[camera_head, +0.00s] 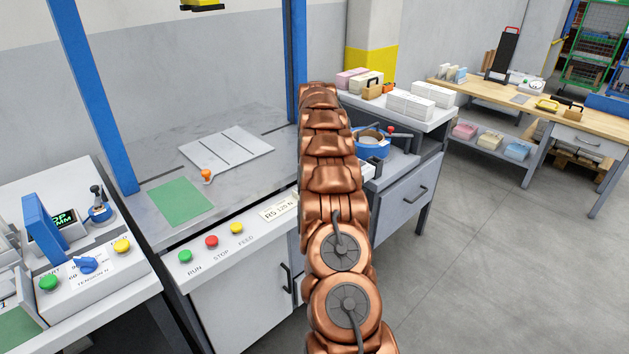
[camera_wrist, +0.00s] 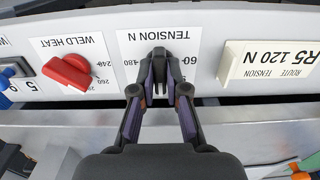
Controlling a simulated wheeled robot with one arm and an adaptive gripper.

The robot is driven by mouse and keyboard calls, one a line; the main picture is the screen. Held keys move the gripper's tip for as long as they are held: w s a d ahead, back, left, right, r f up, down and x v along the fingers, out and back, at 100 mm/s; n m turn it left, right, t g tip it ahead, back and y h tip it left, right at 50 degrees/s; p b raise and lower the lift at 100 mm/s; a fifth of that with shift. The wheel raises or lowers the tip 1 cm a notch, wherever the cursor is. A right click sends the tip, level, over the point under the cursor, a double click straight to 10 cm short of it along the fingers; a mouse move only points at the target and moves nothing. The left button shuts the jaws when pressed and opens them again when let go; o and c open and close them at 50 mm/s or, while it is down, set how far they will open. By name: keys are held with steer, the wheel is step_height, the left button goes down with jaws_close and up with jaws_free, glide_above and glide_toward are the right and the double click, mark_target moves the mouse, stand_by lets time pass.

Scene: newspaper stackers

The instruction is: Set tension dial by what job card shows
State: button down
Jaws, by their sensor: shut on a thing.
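The job card (camera_wrist: 268,64) is a cream plate on the white panel and reads R5, route tension 120 N. It also shows in the head view (camera_head: 279,208). In the wrist view, which is upside down, the white TENSION N scale (camera_wrist: 187,40) is beside the card, with 60 and 180 readable. My gripper (camera_wrist: 158,88) is at the middle of this scale, its fingers shut on the tension dial. The fingers cover the dial, so its pointer and setting cannot be read. In the head view my arm hides the gripper and dial.
The red WELD HEAT knob (camera_wrist: 70,72) is close beside the tension scale. Green (camera_head: 185,256), red (camera_head: 211,241) and yellow (camera_head: 236,228) buttons line the front panel. Another console with a blue dial (camera_head: 86,265) stands at left. Open floor (camera_head: 480,270) lies at right.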

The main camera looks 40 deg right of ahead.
steer(key=c, duration=1.2)
jaws_free()
steer(key=shift+r, duration=0.15)
steer(key=shift+w+d+r, duration=0.1)
steer(key=shift+r, duration=3.5)
